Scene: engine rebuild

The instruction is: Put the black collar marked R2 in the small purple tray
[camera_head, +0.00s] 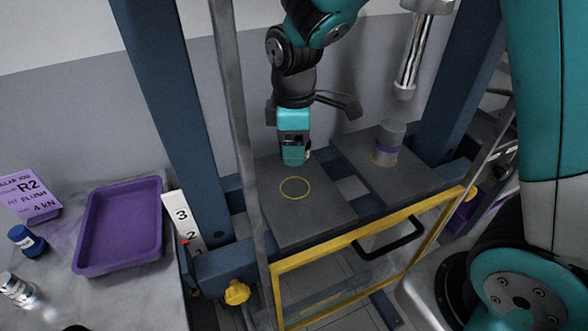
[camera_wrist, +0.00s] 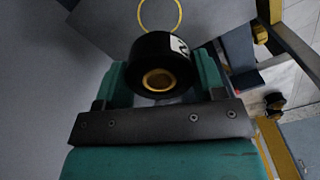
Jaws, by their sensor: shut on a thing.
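My gripper (camera_head: 293,158) hangs over the left dark press plate, near a yellow ring mark. In the wrist view my gripper (camera_wrist: 161,72) is shut on the black collar (camera_wrist: 148,48), with one finger on each side. The collar has a brass-coloured bore and a white label; its writing is only partly in view, so I cannot confirm R2. In the head view my gripper mostly hides the collar. The purple tray (camera_head: 121,228) lies empty on the bench at the left, apart from my gripper.
A blue press post (camera_head: 178,120) and a grey upright bar (camera_head: 232,130) stand between my gripper and the tray. A purple R2 card (camera_head: 30,197) and a blue-capped bottle (camera_head: 27,241) are left of the tray.

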